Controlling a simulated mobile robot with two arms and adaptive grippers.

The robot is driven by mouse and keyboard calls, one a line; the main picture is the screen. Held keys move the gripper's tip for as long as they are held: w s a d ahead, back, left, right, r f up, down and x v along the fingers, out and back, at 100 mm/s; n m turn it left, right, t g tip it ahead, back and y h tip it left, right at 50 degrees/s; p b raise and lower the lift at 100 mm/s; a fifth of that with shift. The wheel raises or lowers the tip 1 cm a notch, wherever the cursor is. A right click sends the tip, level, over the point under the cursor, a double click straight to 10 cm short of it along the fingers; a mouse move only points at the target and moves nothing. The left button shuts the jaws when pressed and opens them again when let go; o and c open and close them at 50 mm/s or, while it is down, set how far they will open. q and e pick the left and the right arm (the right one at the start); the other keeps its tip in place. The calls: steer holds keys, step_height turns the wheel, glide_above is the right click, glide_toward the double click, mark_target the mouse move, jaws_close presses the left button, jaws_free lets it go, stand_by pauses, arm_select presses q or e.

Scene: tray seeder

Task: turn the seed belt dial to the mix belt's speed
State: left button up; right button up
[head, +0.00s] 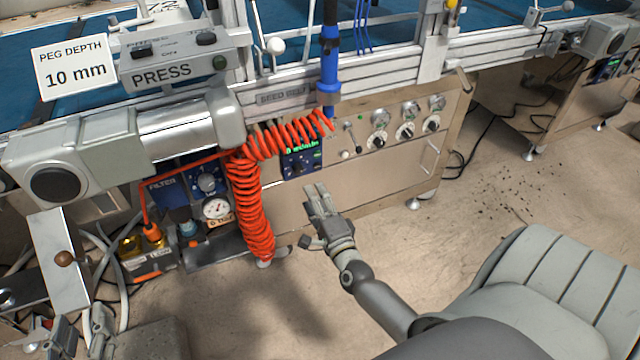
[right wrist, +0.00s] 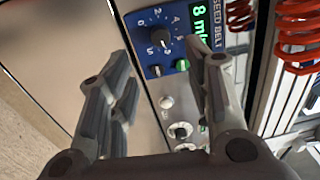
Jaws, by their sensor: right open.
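The seed belt dial is a black knob (right wrist: 158,40) on a blue panel marked with numbers; in the head view the same knob (head: 297,168) sits under a small green display. In the right wrist view the green display (right wrist: 200,22) begins with an 8, beside a "SEED BELT" label. My right gripper (head: 318,198) is open and empty, in front of the machine's front panel and below the dial. In the wrist view its fingers (right wrist: 160,90) stand apart from the knob, which shows between them. My left gripper (head: 82,332) is open at the lower left, far from the dial.
An orange coiled hose (head: 254,205) hangs just left of the dial panel. Several gauges and knobs (head: 405,131) lie to its right. Another blue panel with a green display (head: 607,69) is on the far right machine; its reading is too small to tell.

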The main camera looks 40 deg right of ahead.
steer(key=shift+v, duration=1.55)
